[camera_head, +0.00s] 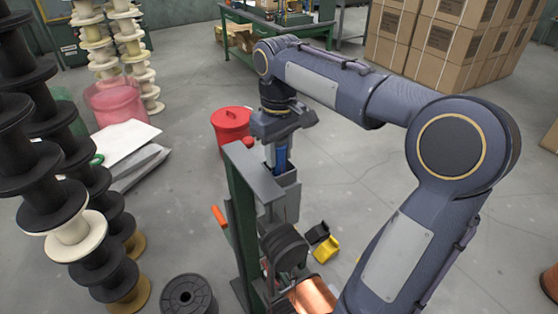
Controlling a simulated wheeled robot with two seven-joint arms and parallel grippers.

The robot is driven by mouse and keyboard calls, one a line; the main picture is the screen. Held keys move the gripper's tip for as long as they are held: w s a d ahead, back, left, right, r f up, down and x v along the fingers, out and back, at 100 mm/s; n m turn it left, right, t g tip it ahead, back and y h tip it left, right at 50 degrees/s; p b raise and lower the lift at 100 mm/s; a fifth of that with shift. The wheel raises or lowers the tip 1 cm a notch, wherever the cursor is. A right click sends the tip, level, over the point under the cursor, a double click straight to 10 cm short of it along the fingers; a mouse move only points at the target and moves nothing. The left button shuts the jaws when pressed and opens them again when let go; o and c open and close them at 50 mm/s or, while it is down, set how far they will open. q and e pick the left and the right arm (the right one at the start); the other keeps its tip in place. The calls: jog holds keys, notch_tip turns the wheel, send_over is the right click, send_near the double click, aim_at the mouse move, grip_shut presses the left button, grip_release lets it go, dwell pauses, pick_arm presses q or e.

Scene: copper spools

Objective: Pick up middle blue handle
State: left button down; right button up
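One blue handle (281,157) shows in the head view, upright in a grey box-like holder (284,195) on a dark green stand (242,215). My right gripper (281,140) points down right over the handle's upper end. Its palm hides the top of the handle, and I cannot tell whether the fingers touch it or how far apart they are. Other blue handles are not visible, so I cannot tell whether this is the middle one. My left gripper is out of the picture.
Tall stacks of black and cream spools (75,225) stand at the left. A red lidded bucket (231,122) is behind the stand. An orange lever (218,216), a yellow bin (326,249) and a copper spool (313,298) are near the stand. Cartons (455,40) stand at the back right.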

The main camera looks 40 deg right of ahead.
jog(key=c, duration=0.4)
jog(key=shift+r, duration=0.1)
